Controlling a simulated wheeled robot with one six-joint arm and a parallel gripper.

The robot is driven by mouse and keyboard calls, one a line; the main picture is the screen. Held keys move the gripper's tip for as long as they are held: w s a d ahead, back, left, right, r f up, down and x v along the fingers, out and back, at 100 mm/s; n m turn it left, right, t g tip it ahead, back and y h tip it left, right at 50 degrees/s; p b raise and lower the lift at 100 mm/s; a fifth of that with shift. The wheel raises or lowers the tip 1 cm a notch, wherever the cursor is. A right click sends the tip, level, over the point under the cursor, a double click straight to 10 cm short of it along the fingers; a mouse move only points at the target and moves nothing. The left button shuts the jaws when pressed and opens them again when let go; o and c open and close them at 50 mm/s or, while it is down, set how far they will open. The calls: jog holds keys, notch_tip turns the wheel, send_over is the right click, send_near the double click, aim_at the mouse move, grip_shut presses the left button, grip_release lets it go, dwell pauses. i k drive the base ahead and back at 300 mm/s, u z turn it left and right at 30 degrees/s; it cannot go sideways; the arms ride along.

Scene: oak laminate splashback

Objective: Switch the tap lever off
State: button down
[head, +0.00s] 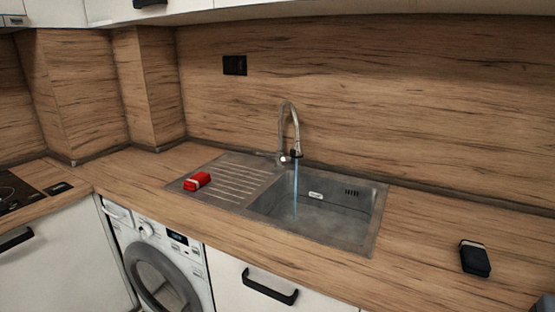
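The tap (284,125) stands at the back edge of the steel sink (380,215), with a tall curved spout. A blue stream of water (295,188) runs from the spout down into the basin. The tap lever (266,154) seems to be the thin bar sticking out to the left of the tap's base; it is small and its exact angle is hard to tell. I cannot see my gripper in the head view.
A red object (197,181) lies on the drainer left of the basin. A black object (475,258) lies on the counter at right. A hob (15,190) is at far left. A washing machine (155,262) stands below. The counter right of the sink is mostly clear.

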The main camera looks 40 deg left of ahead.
aim_at(269, 154)
jog(key=z, duration=1.95)
jog(key=k, duration=1.85)
jog(key=u, duration=2.25)
jog(key=i, duration=1)
